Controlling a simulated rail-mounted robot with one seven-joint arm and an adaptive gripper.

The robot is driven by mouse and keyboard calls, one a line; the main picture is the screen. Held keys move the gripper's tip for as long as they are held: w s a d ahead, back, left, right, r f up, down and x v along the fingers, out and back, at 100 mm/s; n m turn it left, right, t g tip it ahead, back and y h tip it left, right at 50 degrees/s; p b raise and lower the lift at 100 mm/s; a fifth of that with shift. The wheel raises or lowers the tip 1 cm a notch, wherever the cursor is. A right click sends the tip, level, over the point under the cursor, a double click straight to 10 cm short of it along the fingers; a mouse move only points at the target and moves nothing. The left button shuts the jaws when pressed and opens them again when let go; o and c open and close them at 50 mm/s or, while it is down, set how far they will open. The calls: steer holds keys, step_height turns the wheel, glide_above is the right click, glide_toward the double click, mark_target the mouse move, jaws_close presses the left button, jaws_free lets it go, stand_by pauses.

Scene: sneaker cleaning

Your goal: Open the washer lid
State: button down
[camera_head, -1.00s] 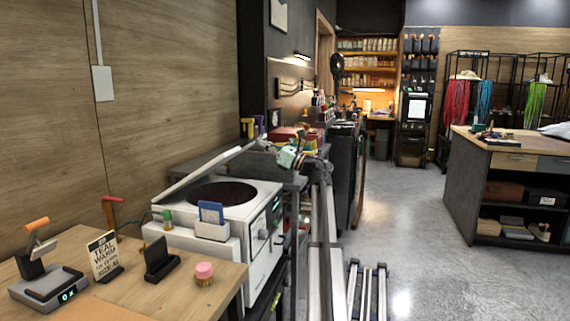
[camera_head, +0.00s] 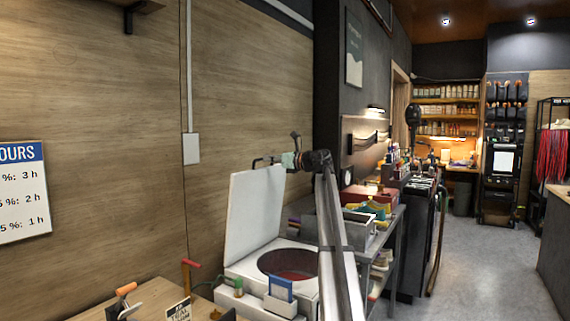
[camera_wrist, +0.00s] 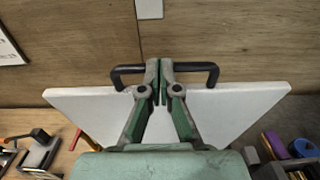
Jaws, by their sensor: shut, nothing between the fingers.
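The white washer (camera_head: 237,271) stands at lower centre in the head view. Its flat white lid (camera_head: 254,215) is raised almost upright at the back left, so the round dark opening (camera_head: 288,262) is uncovered. A black bar handle (camera_head: 262,161) is at the lid's top edge; in the wrist view the handle (camera_wrist: 127,70) shows on both sides of my fingers. My gripper (camera_head: 284,160) is at the lid's top edge. In the wrist view my gripper (camera_wrist: 159,68) is shut and empty, its fingertips overlapping the handle's middle. I cannot tell whether they touch it.
A wooden wall (camera_head: 110,130) stands behind the lid. A wooden bench (camera_head: 150,297) with a red-handled tool (camera_head: 189,268) and a small sign (camera_head: 179,311) is at front left. A metal shelf unit with boxes (camera_head: 372,195) stands right of the washer. The floor (camera_head: 465,260) farther right is clear.

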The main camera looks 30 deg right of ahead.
steer(key=shift+r+x, duration=0.15)
steer(key=shift+x, duration=0.75)
steer(key=shift+r+x, duration=0.1)
steer(key=shift+x, duration=0.85)
